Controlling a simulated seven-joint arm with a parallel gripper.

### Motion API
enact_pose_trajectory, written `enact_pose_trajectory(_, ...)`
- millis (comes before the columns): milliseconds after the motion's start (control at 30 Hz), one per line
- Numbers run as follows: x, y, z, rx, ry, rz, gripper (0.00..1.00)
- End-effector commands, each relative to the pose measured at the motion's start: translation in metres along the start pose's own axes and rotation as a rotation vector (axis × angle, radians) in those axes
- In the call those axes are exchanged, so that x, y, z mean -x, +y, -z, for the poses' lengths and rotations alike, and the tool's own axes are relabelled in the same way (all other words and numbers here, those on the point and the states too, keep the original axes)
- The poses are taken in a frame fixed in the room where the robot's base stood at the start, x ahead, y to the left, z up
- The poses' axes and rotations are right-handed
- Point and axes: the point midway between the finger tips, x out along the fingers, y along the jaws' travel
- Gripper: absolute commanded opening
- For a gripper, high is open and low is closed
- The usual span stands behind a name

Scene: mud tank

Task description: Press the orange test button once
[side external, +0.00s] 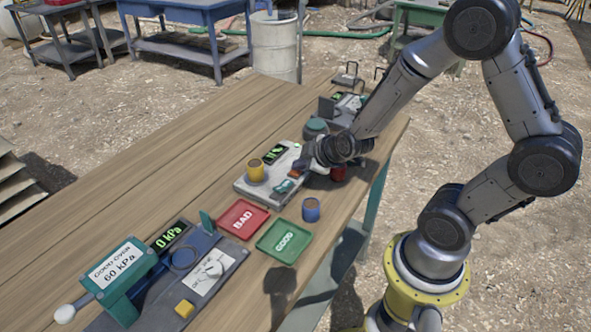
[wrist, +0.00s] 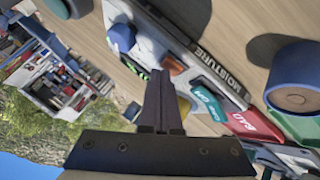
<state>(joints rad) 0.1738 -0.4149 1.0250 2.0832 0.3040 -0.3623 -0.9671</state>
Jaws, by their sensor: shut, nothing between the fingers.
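The orange test button (side external: 294,173) sits on the grey moisture meter (side external: 247,188), near its right side. In the wrist view the button (wrist: 177,65) shows just beside my fingertips, partly hidden by them. My gripper (side external: 304,164) is shut and empty, reaching in over the meter from the right. In the wrist view its closed fingers (wrist: 157,72) point at the meter. I cannot tell whether the tips touch the button. A teal switch with white lettering (side external: 284,186) lies close to the button; it also shows in the wrist view (wrist: 207,104).
A red BAD tray (side external: 243,205), a green GOOD tray (side external: 284,260) and a blue cup (side external: 311,210) are nearer. A pressure rig (side external: 125,270) stands front left. The table's left side is clear.

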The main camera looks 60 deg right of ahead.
Motion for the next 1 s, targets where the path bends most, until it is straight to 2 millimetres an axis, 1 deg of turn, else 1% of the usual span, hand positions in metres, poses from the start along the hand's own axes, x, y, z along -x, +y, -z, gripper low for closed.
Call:
enact_pose_trajectory(467, -0.001, -0.002, -0.002, 0.0, -0.003, 0.002, 0.0)
enact_pose_trajectory(833, 0.01, 0.007, 0.007, 0.0, -0.001, 0.001, 0.0)
enact_pose_trajectory(1000, 0.012, 0.008, 0.008, 0.001, -0.001, 0.001, 0.0)
